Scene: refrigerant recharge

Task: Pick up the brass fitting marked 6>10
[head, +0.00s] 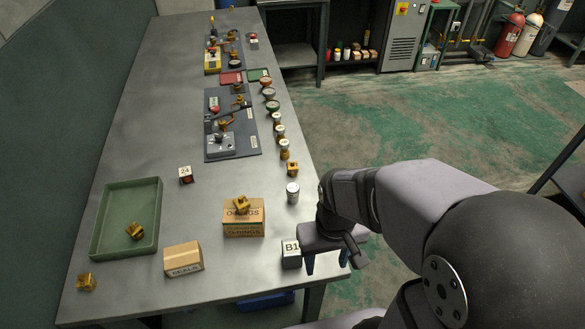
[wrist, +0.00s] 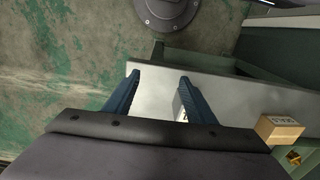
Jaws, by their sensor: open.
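Several brass fittings are on the metal table (head: 136,110) in the head view. One (head: 241,204) sits on top of the O-rings box (head: 243,228). One (head: 134,231) lies in the green tray (head: 98,228). One (head: 86,282) stands at the table's near left, and one (head: 292,168) near the right edge. Their markings are too small to read, so I cannot tell which is 6>10. My gripper (head: 327,266) is open and empty at the table's near right edge, right of the B1 block (head: 291,255). In the wrist view its blue fingers (wrist: 158,90) are spread apart.
A seals box (head: 183,259) stands left of the O-rings box. A white can (head: 292,193) and a block marked 24 (head: 185,174) stand nearby. Jars and valve panels (head: 231,125) line the far right side.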

